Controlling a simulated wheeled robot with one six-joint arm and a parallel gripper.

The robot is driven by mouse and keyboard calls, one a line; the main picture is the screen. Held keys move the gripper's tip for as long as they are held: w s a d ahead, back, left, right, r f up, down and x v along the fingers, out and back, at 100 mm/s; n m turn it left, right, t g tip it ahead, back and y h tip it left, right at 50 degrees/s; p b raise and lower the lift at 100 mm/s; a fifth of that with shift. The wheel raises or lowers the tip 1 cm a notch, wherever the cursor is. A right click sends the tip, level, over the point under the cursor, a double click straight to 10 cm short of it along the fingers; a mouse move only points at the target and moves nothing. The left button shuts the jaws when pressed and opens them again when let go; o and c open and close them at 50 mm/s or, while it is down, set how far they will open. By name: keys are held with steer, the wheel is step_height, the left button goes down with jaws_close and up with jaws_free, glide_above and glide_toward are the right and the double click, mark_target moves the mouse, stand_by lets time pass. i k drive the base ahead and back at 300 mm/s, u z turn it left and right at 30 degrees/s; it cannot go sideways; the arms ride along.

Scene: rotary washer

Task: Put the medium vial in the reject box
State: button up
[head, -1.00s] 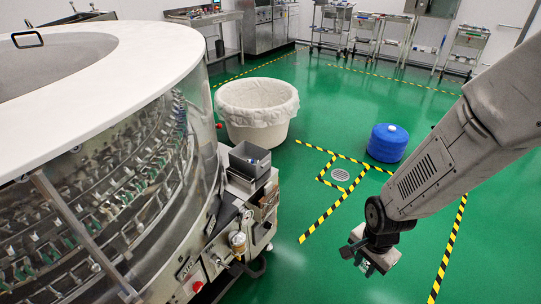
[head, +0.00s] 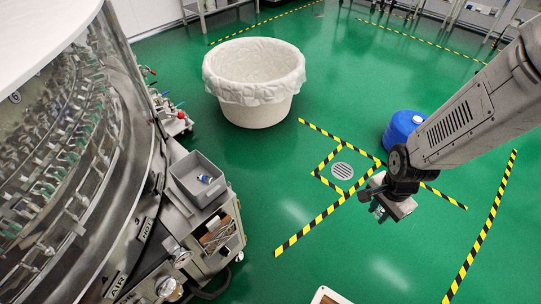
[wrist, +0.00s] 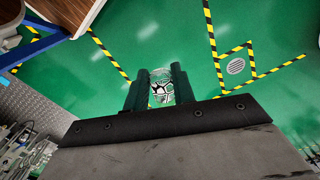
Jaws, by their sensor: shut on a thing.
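My gripper (wrist: 159,83) is shut on a clear glass vial (wrist: 161,92), seen between its two dark fingers in the wrist view. I cannot judge the vial's size from this. In the head view my gripper (head: 380,210) hangs over the green floor, right of the machine, and the vial is barely discernible there. A small grey open box (head: 178,184), which looks like the reject box, sits on the machine's side ledge. A small blue-capped vial (head: 205,179) lies in it. My gripper is well to the right of this box.
The large round washer (head: 120,150) fills the left, with fittings and a cart-like ledge. A white lined tub (head: 254,85) stands behind the box. A blue drum (head: 402,128) stands partly behind my arm. Open green floor with striped tape and a drain (head: 342,171) lies between.

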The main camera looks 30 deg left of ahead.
mark_target(193, 181)
steer(key=i, duration=1)
steer(key=u, duration=2.15)
steer(key=i, duration=0.5)
